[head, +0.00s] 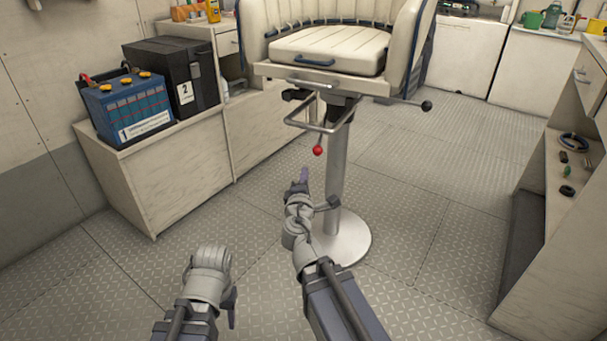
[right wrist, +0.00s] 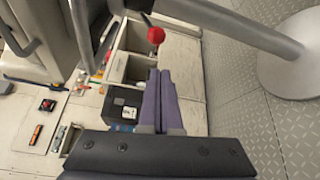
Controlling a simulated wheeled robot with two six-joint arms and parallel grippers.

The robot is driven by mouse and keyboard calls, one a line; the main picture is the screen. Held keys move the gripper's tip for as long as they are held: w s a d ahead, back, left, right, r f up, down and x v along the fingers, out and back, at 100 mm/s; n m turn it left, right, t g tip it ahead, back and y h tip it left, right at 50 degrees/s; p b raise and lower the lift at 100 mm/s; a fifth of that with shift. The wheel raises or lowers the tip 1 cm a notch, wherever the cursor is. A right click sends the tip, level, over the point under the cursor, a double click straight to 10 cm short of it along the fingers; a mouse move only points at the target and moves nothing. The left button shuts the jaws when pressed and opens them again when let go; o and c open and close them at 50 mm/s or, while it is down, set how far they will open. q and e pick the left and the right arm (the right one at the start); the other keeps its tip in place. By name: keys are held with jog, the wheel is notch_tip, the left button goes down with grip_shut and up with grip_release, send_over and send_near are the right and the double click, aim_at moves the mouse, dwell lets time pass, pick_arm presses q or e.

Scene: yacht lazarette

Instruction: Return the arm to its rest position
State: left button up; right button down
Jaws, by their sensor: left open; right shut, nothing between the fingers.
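My right arm reaches forward over the floor in the head view. Its purple-fingered gripper (head: 304,176) points toward the chair, below and left of a red ball knob (head: 318,150). In the right wrist view the gripper's two purple fingers (right wrist: 160,98) lie together, shut and empty. The red knob (right wrist: 156,35) shows just beyond their tips, apart from them. My left arm is folded low at the bottom of the head view. Its left gripper (head: 232,308) hangs downward, mostly hidden by the wrist, with nothing seen in it.
A helm chair (head: 327,50) stands on a metal pedestal (head: 340,170) close to my right arm. A blue battery (head: 128,108) and a black box (head: 178,75) sit on the left bench. A shelf unit (head: 560,210) stands right. Open patterned floor (head: 440,165) lies between.

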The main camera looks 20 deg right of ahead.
jog(key=s+a+f+m+g+y+p, duration=0.25)
jog(key=s+a+m+g+p, duration=0.2)
jog(key=s, duration=0.25)
jog(key=s+a+f+m+g+y+p, duration=0.1)
jog(key=s+a+f+m+g+p, duration=0.2)
jog(key=s+a+g, duration=0.4)
jog(key=s+a+f+m+g+y+p, duration=0.25)
jog(key=s+a+m+g+p, duration=0.2)
jog(key=s, duration=0.35)
notch_tip(320, 180, up, 37)
jog(key=s+p, duration=0.1)
jog(key=p, duration=3.6)
jog(key=shift+h+p, duration=0.3)
jog(key=shift+h, duration=0.1)
